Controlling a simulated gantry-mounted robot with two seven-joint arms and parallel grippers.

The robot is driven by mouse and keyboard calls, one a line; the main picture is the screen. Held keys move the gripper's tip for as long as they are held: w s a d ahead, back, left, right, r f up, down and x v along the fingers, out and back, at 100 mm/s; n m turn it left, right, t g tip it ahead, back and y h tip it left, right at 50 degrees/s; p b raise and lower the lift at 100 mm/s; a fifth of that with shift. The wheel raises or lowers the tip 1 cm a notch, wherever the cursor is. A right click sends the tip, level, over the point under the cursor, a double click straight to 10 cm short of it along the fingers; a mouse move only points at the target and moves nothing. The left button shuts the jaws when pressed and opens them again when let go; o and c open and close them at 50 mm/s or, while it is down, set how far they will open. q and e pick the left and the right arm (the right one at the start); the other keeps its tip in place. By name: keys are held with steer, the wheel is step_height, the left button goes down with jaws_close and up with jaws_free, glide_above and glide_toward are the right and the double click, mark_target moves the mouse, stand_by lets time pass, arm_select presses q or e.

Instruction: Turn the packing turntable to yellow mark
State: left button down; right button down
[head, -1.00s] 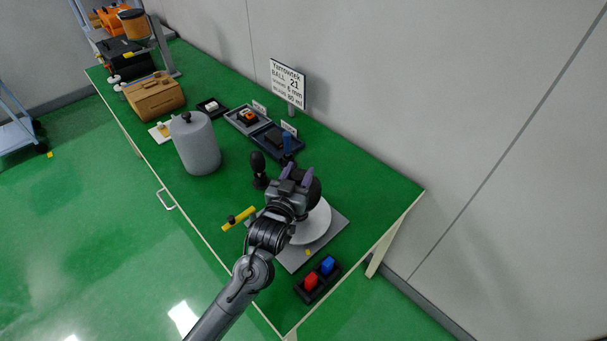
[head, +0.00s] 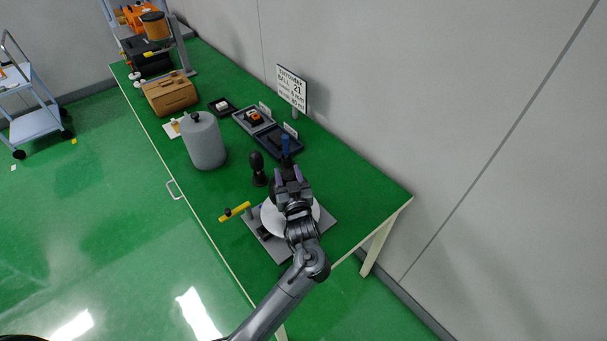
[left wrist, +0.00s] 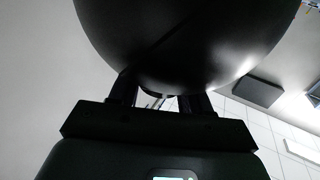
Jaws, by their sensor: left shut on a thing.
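The packing turntable is a white disc (head: 273,219) on a flat grey base plate (head: 276,251) at the near end of the green bench. My left gripper (head: 287,172) is over the far part of the disc, its purple-padded fingers pointing away from me. It is shut on a dark rounded thing (left wrist: 180,40), which fills the top of the left wrist view; its lower edge lies between the fingers. In the head view my gripper mostly hides that thing. My forearm covers the disc's right side. I cannot make out a yellow mark on the turntable now. My right gripper is not in view.
A yellow bar (head: 235,211) lies left of the base plate. A black upright knob-like thing (head: 258,168) and a grey canister (head: 204,142) stand beyond it. Small trays (head: 278,142) and a sign (head: 292,89) are farther back. The bench's right part is clear.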

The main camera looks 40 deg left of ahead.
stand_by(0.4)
arm_select(q)
steer(key=c, duration=0.6)
jaws_free()
